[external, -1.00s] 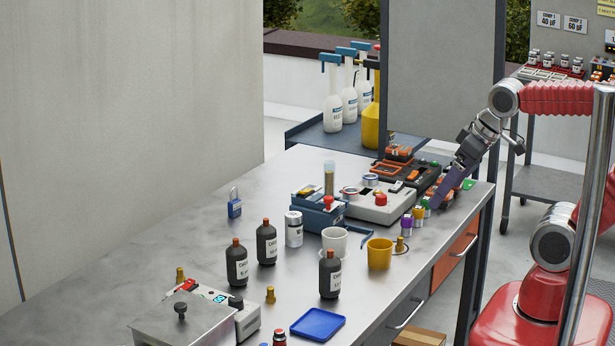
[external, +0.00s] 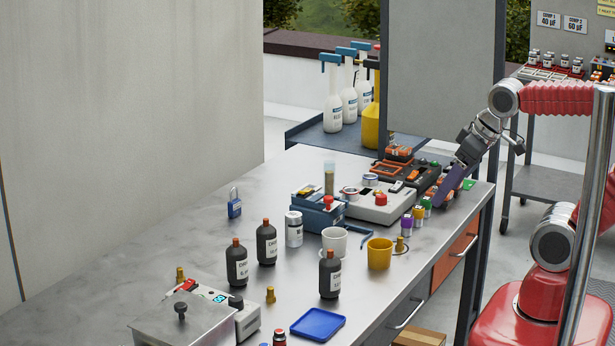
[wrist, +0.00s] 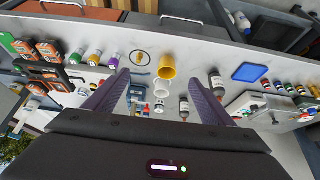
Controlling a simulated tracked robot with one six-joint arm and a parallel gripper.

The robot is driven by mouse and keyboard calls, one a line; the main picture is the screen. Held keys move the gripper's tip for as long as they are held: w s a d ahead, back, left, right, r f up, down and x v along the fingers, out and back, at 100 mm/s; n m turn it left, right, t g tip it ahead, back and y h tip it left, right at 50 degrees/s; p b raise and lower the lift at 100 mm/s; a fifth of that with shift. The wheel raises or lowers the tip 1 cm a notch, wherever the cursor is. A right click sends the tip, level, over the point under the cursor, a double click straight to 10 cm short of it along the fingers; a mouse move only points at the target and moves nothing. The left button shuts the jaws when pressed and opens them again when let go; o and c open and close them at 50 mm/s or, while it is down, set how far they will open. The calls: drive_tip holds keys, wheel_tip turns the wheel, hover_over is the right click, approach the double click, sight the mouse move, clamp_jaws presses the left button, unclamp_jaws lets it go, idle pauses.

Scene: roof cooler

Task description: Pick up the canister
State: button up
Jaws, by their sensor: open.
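A silver canister (external: 294,229) with a white label stands upright on the grey bench, behind the white cup and right of the dark bottles. In the wrist view, a small pale shape beyond the white cup looks like the canister (wrist: 159,107), too small to be sure. My gripper (external: 443,202) hangs over the far right end of the bench, well apart from the canister. In the wrist view, the purple fingers of my gripper (wrist: 156,75) are spread wide with nothing held between them.
The white cup (external: 334,240), yellow cup (external: 380,254) and several dark bottles (external: 330,274) stand near the canister. A blue device (external: 318,217) is just behind it. A blue tray (external: 318,324) lies at the front edge. The bench's left side is mostly clear.

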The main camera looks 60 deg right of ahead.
sight(236, 257)
drive_tip(key=c, duration=0.4)
drive_tip(key=w+a+f+n+t+y, duration=0.15)
drive_tip(key=w+a, duration=0.25)
drive_tip(key=w, duration=0.7)
drive_tip(key=w+a+r+n+t, duration=0.1)
drive_tip(key=w+a+t, duration=0.2)
drive_tip(key=w, duration=0.9)
drive_tip(key=w+a+f+n+y, duration=0.1)
drive_tip(key=w+a+f, duration=0.2)
drive_tip(key=a, duration=0.3)
drive_tip(key=w+a+f+n+t+y, duration=0.1)
drive_tip(key=w+a+f+y, duration=0.1)
drive_tip(key=w+a, duration=0.3)
drive_tip(key=w+a+f+n+y, duration=0.1)
drive_tip(key=w+a+f, duration=0.3)
drive_tip(key=a, duration=0.4)
drive_tip(key=shift+w+f+y, duration=0.35)
drive_tip(key=shift+y, duration=0.2)
drive_tip(key=shift+a+n+t, duration=0.1)
drive_tip(key=shift+n+t, duration=0.15)
